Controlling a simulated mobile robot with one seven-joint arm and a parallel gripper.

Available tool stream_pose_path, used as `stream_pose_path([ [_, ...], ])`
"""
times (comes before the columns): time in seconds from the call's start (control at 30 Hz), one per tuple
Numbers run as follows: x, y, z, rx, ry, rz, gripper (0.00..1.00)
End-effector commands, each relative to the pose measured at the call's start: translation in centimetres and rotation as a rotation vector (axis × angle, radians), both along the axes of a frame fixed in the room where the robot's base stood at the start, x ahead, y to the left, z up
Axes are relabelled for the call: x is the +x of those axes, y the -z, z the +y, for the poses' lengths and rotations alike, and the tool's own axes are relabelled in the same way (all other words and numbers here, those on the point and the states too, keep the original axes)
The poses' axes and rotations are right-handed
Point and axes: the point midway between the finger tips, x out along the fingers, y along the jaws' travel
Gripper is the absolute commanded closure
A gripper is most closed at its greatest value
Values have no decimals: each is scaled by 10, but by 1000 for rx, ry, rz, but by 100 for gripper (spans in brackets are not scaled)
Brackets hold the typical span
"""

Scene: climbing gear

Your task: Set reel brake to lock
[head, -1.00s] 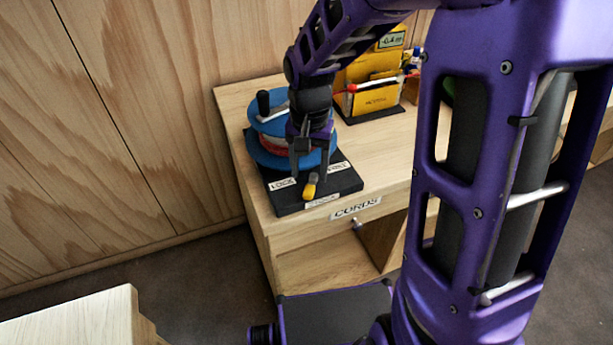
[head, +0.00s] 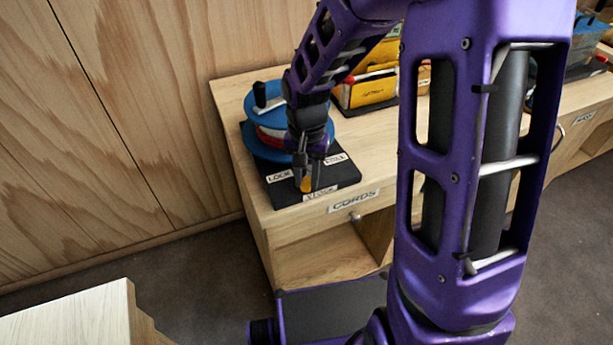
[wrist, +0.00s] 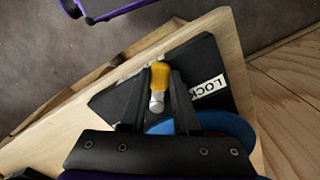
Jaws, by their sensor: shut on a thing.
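The reel (head: 260,145) has blue flanges and stands on a black base plate (head: 345,175) on the wooden cabinet top. Its brake lever (head: 306,185) has a yellow tip, and the yellow tip and pale metal shank show in the wrist view (wrist: 160,76). My gripper (head: 305,178) points down over the plate, its two black fingers closed on either side of the lever. The lever points toward the plate's front, near the front label (head: 320,193). The LOCK label (head: 279,176) lies left of the lever in the head view; it shows right of it in the wrist view (wrist: 207,87).
A black crank knob (head: 260,94) stands up on the reel. A yellow case (head: 365,92) stands behind it to the right. The CORDS drawer (head: 354,200) is below the plate. A pale wooden surface (head: 70,320) is at lower left.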

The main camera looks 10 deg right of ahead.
Motion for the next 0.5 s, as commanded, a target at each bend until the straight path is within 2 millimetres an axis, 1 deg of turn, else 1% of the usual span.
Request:
stream_pose_path([
  [0.27,1,1,1,0,11,-1,100],
  [0.5,4,1,8,0,153,-2,100],
])
